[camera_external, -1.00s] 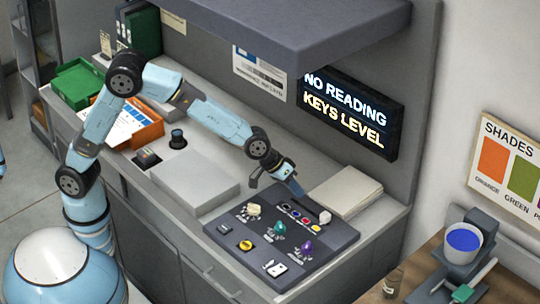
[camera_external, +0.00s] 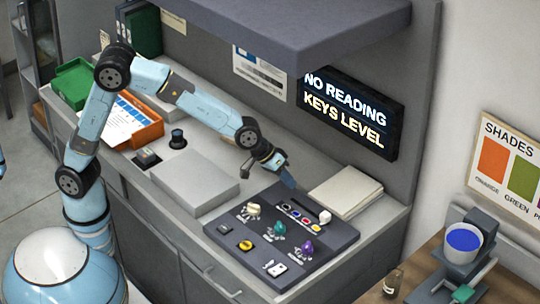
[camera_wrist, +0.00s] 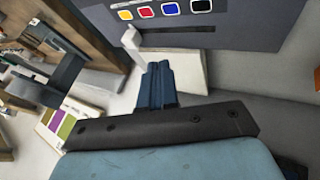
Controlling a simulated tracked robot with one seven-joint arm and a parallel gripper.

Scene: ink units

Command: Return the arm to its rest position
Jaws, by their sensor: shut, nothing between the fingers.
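My blue arm reaches from the left over the grey counter. My gripper (camera_external: 287,180) is shut and empty, held above the back edge of the dark control panel (camera_external: 338,238). In the wrist view my gripper (camera_wrist: 160,75) shows its two blue fingers together, with the dark panel (camera_wrist: 230,35) beyond and above them. The panel carries a white knob (camera_external: 254,209), a green knob (camera_external: 279,229), a purple knob (camera_external: 307,247) and a row of coloured buttons. What the fingertips are closest to is hard to tell, but nothing appears gripped.
A lit display (camera_external: 345,115) reads "NO READING KEYS LEVEL" on the back wall. A pale stack (camera_external: 345,190) lies right of my gripper. A flat grey box (camera_external: 195,180), an orange tray (camera_external: 150,132) and a green tray (camera_external: 72,85) stand to the left. An overhanging shelf (camera_external: 270,40) is above.

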